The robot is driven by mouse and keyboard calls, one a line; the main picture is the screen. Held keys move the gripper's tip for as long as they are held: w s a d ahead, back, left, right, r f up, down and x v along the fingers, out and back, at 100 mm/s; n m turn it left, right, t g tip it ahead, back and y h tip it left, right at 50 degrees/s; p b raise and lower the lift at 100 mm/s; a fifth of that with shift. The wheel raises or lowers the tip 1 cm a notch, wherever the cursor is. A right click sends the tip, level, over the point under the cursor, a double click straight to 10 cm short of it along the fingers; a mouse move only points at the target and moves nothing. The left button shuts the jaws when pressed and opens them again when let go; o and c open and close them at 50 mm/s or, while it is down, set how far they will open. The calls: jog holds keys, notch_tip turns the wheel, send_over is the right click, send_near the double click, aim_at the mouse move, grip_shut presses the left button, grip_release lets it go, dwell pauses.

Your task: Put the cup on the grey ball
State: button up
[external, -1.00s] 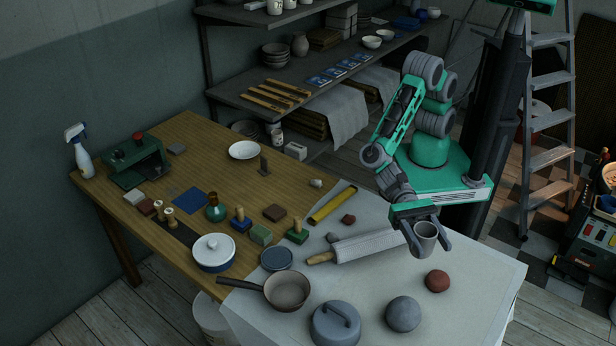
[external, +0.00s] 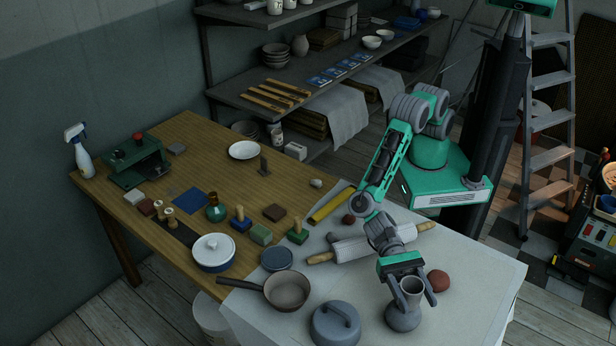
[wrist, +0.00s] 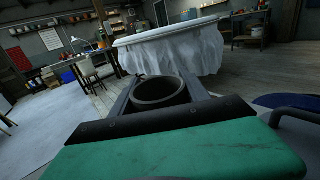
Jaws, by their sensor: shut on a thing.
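The grey cup (external: 411,284) is upright in my gripper (external: 411,292), held between the two fingers. It also shows in the wrist view (wrist: 158,92), with its open mouth facing up between the fingers. The grey ball (external: 402,319) lies on the cloth-covered part of the table. In the external view the cup overlaps the upper part of the ball, which is partly hidden. I cannot tell whether the cup touches the ball or hangs above it. The ball is not visible in the wrist view.
A red-brown ball (external: 439,280) lies just right of my gripper. A grey lidded, handled piece (external: 335,324) stands to the left, with a pan (external: 287,291) beyond it. A rolling pin (external: 372,246) lies behind. The cloth (external: 470,285) is clear to the right.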

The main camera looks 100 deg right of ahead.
jog(key=o, duration=1.5)
